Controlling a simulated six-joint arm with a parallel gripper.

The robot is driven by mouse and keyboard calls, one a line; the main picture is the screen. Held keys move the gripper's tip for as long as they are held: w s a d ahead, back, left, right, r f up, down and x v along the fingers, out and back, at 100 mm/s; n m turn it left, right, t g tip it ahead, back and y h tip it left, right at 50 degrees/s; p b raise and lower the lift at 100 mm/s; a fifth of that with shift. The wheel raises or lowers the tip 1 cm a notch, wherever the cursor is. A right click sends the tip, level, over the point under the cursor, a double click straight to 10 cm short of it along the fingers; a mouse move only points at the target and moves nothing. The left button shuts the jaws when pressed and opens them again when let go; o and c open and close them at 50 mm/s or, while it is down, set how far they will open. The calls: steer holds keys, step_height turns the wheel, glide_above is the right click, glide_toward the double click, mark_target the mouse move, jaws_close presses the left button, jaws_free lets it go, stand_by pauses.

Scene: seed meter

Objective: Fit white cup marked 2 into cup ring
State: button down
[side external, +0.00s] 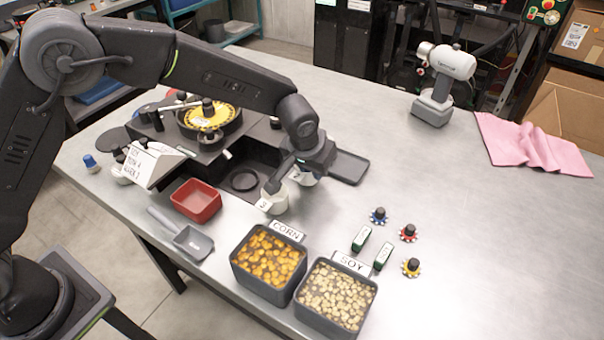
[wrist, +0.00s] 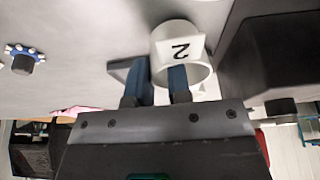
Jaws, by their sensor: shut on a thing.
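The white cup marked 2 (wrist: 190,35) is pinched at its wall by my gripper (wrist: 160,85) in the wrist view, one finger appearing inside the rim and the other outside. In the side view, a white cup with a label (side external: 275,203) is at the tips of my gripper (side external: 274,186), near the edge of the dark machine bay; its mark is too small to read surely. A dark round ring (side external: 243,181), apparently the cup ring, lies in the bay to the left of the cup and looks empty. My gripper hides part of the cup.
A red bin (side external: 195,201), a grey scoop (side external: 192,243), and CORN (side external: 263,292) and SOY (side external: 331,325) bins stand nearby. Another white piece (side external: 304,179) is partly hidden behind my gripper. A dark tray (side external: 349,168) is to its right.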

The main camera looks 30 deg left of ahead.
mark_target(314, 182)
steer(key=shift+d+r, duration=0.15)
steer(key=shift+r, duration=0.1)
steer(key=shift+r, duration=0.15)
steer(key=shift+r, duration=1.4)
steer(key=shift+r, duration=0.3)
step_height(314, 182, up, 9)
steer(key=s+a+n+g+y, duration=0.15)
steer(key=s+a+n, duration=0.35)
steer(key=a, duration=0.6)
steer(key=shift+m, duration=0.4)
steer(key=shift+s+a+f, duration=0.1)
steer(key=shift+s+f, duration=0.2)
steer(key=shift+f, duration=1.55)
steer(key=shift+s+a+f, duration=0.1)
steer(key=shift+s+f, duration=0.2)
steer(key=shift+f, duration=1.55)
steer(key=shift+s+a+f, duration=0.1)
steer(key=shift+s+f, duration=0.2)
steer(key=shift+f, duration=1.55)
